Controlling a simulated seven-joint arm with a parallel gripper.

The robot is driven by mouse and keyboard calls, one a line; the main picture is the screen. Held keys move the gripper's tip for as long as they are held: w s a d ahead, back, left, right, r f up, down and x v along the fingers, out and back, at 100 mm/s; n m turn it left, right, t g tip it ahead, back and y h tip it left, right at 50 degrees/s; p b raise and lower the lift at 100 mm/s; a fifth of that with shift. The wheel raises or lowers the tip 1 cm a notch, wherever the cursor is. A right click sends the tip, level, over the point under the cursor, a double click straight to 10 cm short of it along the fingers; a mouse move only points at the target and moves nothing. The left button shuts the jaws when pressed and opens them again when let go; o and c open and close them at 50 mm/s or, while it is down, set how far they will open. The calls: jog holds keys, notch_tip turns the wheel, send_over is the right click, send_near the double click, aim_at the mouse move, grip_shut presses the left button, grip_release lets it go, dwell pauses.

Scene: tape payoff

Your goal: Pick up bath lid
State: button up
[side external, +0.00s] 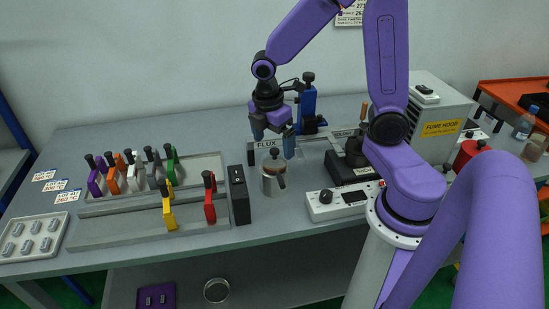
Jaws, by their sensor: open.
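A small metal pot, the bath (274,185), stands on the grey bench, right of the black block. Its lid (273,164) sits on top, with a dark knob (274,152) standing up. My gripper (273,146) points down directly over the lid, its fingers apart on the left and right of the knob. The gap between fingers and knob is too small to judge. Nothing is seen held.
A black block (238,195) stands close left of the pot. A tray (150,240) holds several coloured-handled tools to the left. A white control box (340,202) is close right. The FLUX-labelled stand (266,143) is just behind.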

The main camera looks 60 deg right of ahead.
aim_at(275, 150)
jog(key=shift+d+f, duration=0.15)
jog(key=shift+f, duration=0.8)
jog(key=shift+d+f, duration=0.15)
jog(key=shift+f, duration=0.75)
jog(key=c, duration=1)
jog(key=shift+c, duration=0.2)
